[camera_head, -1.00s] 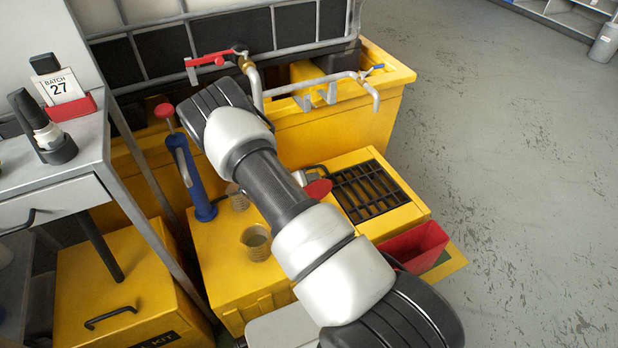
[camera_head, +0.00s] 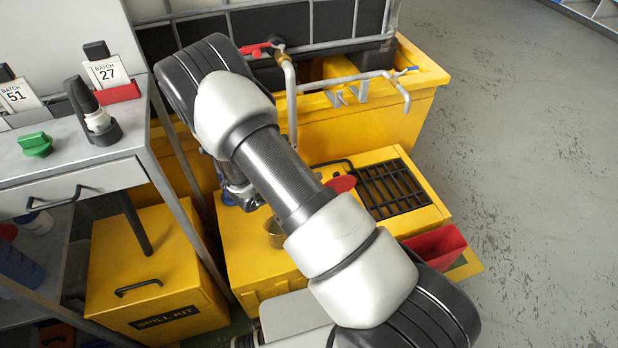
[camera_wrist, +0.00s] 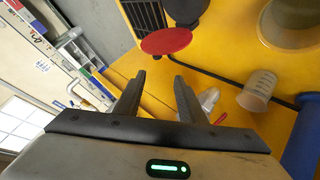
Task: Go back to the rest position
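My gripper shows in the wrist view (camera_wrist: 160,95) with its two dark fingers apart and nothing between them. It is over the yellow platform (camera_wrist: 220,60). In the wrist view a red disc (camera_wrist: 166,41) lies beyond the fingertips. A clear measuring cup (camera_wrist: 258,90) and a blue cylinder (camera_wrist: 303,140) are to the right of the fingers, apart from them.
The yellow platform (camera_head: 245,260) carries a black grate (camera_head: 392,189) and a red bin (camera_head: 436,246). Pipes with a red valve handle (camera_head: 255,49) run behind my arm. A grey desk (camera_head: 70,160) stands at left above a spill kit box (camera_head: 160,275). The right floor is clear.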

